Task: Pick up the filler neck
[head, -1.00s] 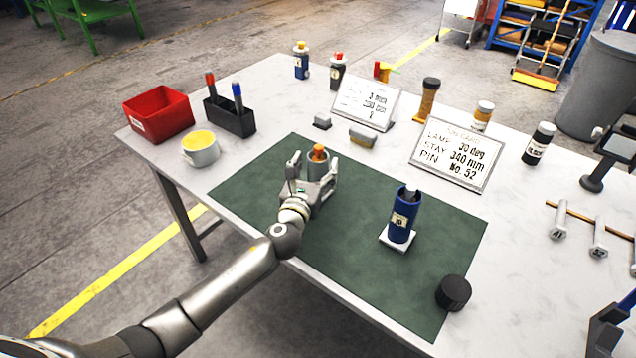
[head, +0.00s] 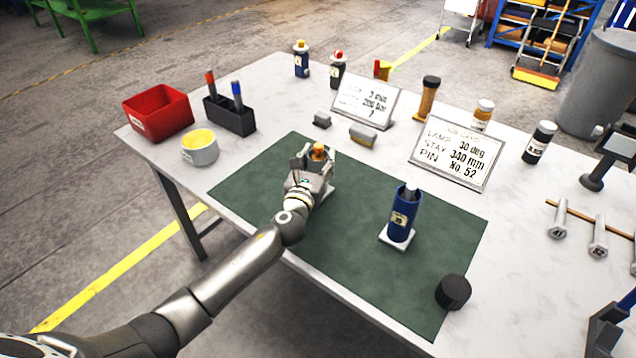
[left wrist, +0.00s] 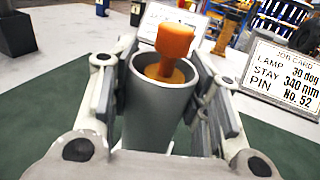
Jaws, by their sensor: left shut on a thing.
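A grey open-topped tube, which looks to be the filler neck (left wrist: 158,105), stands upright in the left wrist view with an orange piece (left wrist: 172,48) sticking out of its mouth. In the head view the orange piece (head: 319,152) shows above my left gripper (head: 311,168), which hides most of the tube. My left gripper is shut on the tube, with a finger on each side of it. I cannot tell whether the tube is clear of the green mat (head: 345,270). My right gripper is not in view.
A blue canister (head: 403,215) stands on a white pad to the right, with a black knurled cap (head: 453,292) near the mat's corner. Sign cards (head: 458,157) stand behind. A white cup (head: 200,149), black holder (head: 230,117) and red bin (head: 158,113) are at left.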

